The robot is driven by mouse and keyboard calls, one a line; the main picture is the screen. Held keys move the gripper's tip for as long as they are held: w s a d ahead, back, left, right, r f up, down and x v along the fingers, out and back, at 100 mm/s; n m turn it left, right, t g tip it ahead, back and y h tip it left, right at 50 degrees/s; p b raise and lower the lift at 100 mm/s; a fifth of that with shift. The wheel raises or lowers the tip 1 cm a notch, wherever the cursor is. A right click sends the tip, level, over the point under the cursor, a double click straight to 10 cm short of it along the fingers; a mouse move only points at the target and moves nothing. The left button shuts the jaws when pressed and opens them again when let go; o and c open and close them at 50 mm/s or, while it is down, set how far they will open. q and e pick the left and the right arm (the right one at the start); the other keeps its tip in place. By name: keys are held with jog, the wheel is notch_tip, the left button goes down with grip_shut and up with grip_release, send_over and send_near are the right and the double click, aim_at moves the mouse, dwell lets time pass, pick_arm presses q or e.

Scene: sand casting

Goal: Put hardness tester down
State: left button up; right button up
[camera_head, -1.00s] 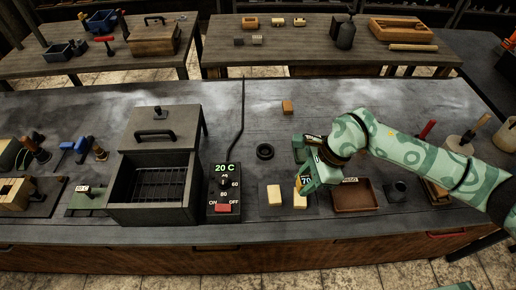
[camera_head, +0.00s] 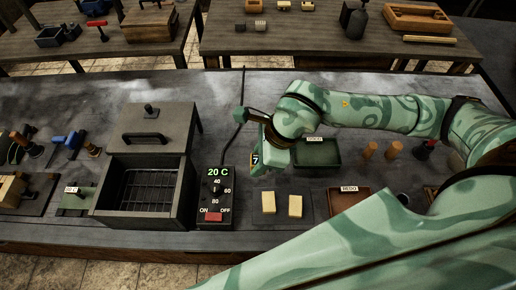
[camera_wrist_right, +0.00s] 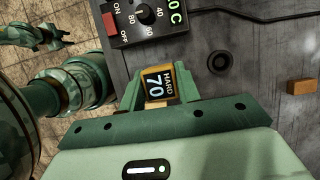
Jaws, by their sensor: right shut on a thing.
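The hardness tester (camera_wrist_right: 159,85) is a small black and orange block whose screen reads HARD 70. In the wrist view it sits between the two green fingers of my right gripper (camera_wrist_right: 160,92), which is shut on it. In the head view the tester (camera_head: 255,160) shows only as a dark, orange-edged sliver at the right gripper (camera_head: 266,160), above the bench just right of the heater control box. Whether it touches the bench I cannot tell.
Two pale blocks (camera_head: 268,202) lie on a dark mat. A REDO tray (camera_head: 345,199) and a green tray (camera_head: 318,158) stand right.

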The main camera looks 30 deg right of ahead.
jog(key=w+d+f+b, duration=0.1)
jog(key=w+d+f, duration=0.1)
jog(key=w+f, duration=0.1)
jog(key=w+d+f, duration=0.2)
jog(key=w+f, duration=0.1)
jog(key=w, duration=0.1)
jog(key=w+d+f+b, duration=0.1)
jog(key=w+d+f, duration=0.1)
jog(key=w+f, duration=0.1)
jog(key=shift+w+d+f+b, duration=0.1)
jog(key=shift+w+d+b, duration=0.25)
jog(key=shift+w, duration=0.15)
jog(key=shift+w+d+f, duration=0.1)
jog(key=shift+w+f, duration=0.1)
jog(key=shift+f, duration=0.1)
notch_tip(320, 180, down, 3)
jog(key=shift+f+b, duration=0.1)
jog(key=shift+b, duration=0.3)
jog(key=shift+f, duration=0.3)
jog(key=o, duration=0.9)
jog(key=shift+o, duration=0.2)
